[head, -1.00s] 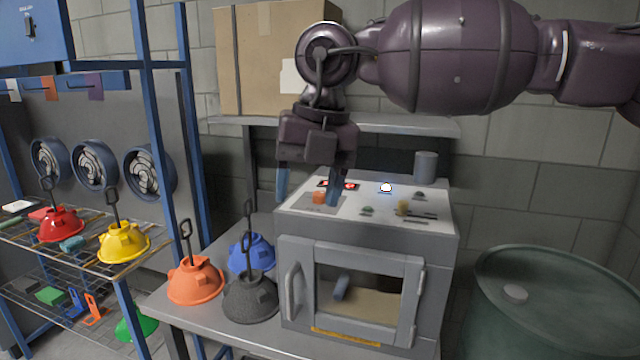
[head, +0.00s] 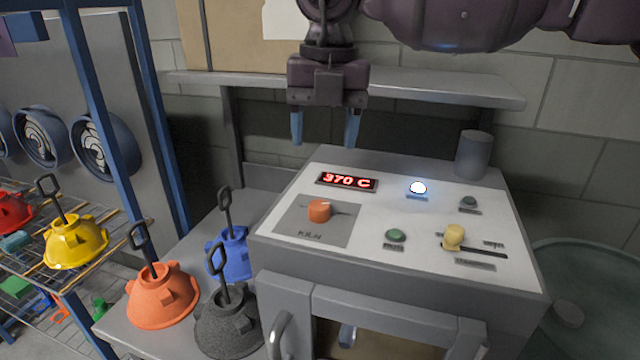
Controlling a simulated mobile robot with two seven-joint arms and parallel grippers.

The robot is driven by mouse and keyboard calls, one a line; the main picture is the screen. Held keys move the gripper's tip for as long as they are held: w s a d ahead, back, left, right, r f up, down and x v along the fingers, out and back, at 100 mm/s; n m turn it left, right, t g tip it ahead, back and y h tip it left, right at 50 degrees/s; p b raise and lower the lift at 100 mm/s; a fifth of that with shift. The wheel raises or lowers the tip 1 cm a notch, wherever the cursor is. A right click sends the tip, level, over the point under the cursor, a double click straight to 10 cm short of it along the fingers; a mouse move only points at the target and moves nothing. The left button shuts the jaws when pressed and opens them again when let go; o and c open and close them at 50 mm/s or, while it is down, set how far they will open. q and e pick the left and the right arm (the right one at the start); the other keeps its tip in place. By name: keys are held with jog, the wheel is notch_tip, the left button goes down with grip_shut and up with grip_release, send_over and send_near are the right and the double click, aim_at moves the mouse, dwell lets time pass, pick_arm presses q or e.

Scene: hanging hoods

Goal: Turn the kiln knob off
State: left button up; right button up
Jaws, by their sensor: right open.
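The kiln knob (head: 319,211) is a small orange cylinder on a grey plate lettered KILN, on the sloped white top panel of the kiln (head: 420,262). A red display (head: 346,181) behind it reads 370 C. My right gripper (head: 325,140) points down with two blue fingers spread apart, empty. In the picture it is above and behind the knob and display, not touching them. My left gripper is not in view.
The panel also holds a lit white lamp (head: 418,188), green buttons (head: 396,235) and a yellow slider (head: 454,236). A grey cylinder (head: 473,155) stands at the back right. Orange (head: 162,294), blue (head: 232,253) and dark (head: 228,318) hoods with upright handles stand left of the kiln.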

aim_at(320, 203)
jog(key=f, duration=0.3)
jog(key=shift+s, duration=0.35)
jog(key=f, duration=0.4)
jog(key=f+p, duration=0.1)
jog(key=f, duration=0.1)
jog(key=shift+w+a+f, duration=0.1)
jog(key=shift+a+f, duration=0.05)
jog(key=shift+a, duration=0.1)
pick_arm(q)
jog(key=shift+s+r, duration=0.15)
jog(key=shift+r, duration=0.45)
pick_arm(e)
jog(key=shift+f, duration=0.65)
jog(key=c, duration=0.9)
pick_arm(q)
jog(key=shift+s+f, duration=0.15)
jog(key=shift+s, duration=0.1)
